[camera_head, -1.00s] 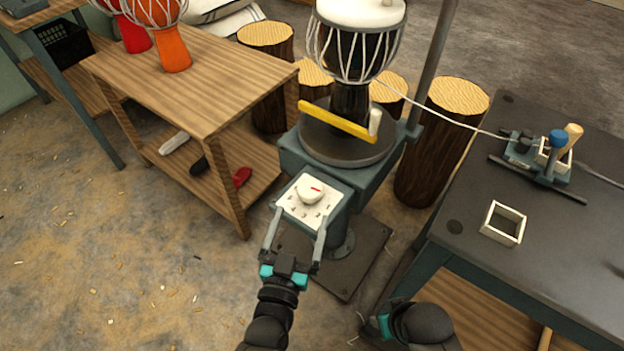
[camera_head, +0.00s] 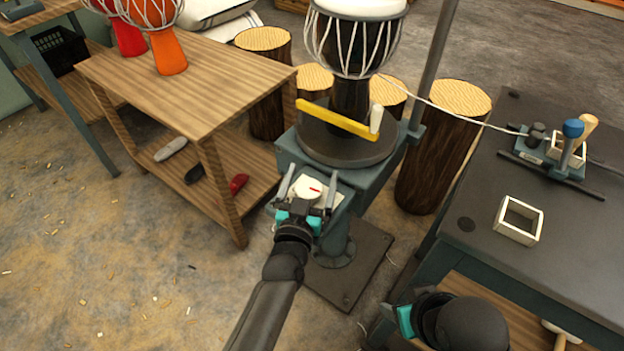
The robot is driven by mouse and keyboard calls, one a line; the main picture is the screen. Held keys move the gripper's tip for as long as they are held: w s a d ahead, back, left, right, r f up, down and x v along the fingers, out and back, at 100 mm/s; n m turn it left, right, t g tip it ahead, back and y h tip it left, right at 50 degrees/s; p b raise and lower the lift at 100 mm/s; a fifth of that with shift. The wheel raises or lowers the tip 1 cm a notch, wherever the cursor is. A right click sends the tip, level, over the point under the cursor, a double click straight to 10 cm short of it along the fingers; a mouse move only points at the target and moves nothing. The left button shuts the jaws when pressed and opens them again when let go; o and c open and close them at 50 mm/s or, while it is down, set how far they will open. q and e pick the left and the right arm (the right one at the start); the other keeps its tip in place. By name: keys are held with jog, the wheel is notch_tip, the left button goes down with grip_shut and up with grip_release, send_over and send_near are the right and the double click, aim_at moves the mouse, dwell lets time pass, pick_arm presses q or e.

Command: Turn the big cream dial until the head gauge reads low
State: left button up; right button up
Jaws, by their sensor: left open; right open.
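The cream dial (camera_head: 309,189) with a red pointer mark sits on a white numbered plate on the front of the grey drum stand (camera_head: 374,186). The mark points toward the right. My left gripper (camera_head: 308,175) is open, one finger on each side of the dial; I cannot tell whether they touch it. Its body hides the plate's lower part and numbers. My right gripper (camera_head: 396,318) is low at the right, beside the dark table, its fingers mostly hidden. A goblet drum (camera_head: 352,45) stands on the round turntable. I cannot make out a gauge reading.
A yellow bar (camera_head: 338,119) crosses the turntable, and a cord runs right to a clamp device (camera_head: 545,155) on the dark table (camera_head: 480,205). A white square frame (camera_head: 518,221) lies there. A wooden shelf table (camera_head: 190,75) stands left. Log stumps (camera_head: 445,150) stand behind.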

pick_arm(q)
jog(key=shift+w, duration=0.1)
jog(key=c, duration=1.3)
jog(key=shift+c, duration=0.2)
